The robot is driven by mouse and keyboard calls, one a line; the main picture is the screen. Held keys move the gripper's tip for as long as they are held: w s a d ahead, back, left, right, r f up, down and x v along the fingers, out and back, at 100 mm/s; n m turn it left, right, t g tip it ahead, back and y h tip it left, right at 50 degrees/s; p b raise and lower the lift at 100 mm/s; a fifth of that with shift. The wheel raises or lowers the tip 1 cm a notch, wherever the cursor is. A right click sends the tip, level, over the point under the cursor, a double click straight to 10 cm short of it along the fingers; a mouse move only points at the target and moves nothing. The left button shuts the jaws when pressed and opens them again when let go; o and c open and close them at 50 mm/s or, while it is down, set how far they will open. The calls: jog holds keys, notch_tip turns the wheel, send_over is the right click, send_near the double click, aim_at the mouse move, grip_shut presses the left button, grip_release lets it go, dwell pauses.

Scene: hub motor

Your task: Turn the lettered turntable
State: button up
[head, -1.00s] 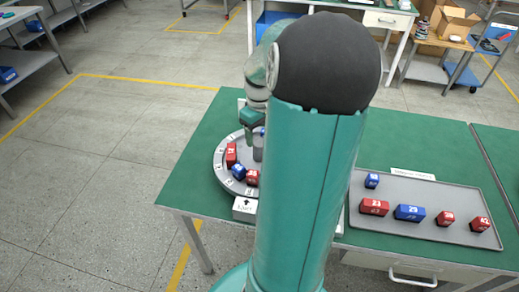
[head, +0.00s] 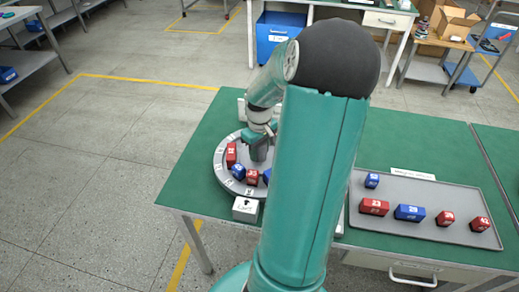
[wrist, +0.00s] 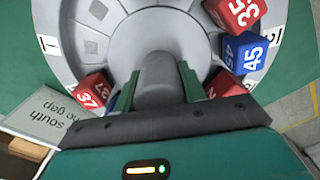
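The grey round turntable (head: 222,178) lies on the left part of the green table, with lettered tiles around its rim. It also shows in the wrist view (wrist: 75,38). Red and blue numbered blocks sit on it, among them a blue block 45 (wrist: 243,50) and a red block 37 (wrist: 92,92). A grey upright post (wrist: 160,78) rises near the middle of the wrist view. My gripper (head: 260,148) is down at this post, with one green finger on each side of it. I see no clear gap, but firm contact cannot be told. My arm hides the turntable's right side.
A small white box (head: 245,208) stands at the turntable's near edge. A grey tray (head: 460,200) with several red and blue blocks lies to the right on the table.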

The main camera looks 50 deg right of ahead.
grip_shut()
jog(key=shift+m, duration=9.1)
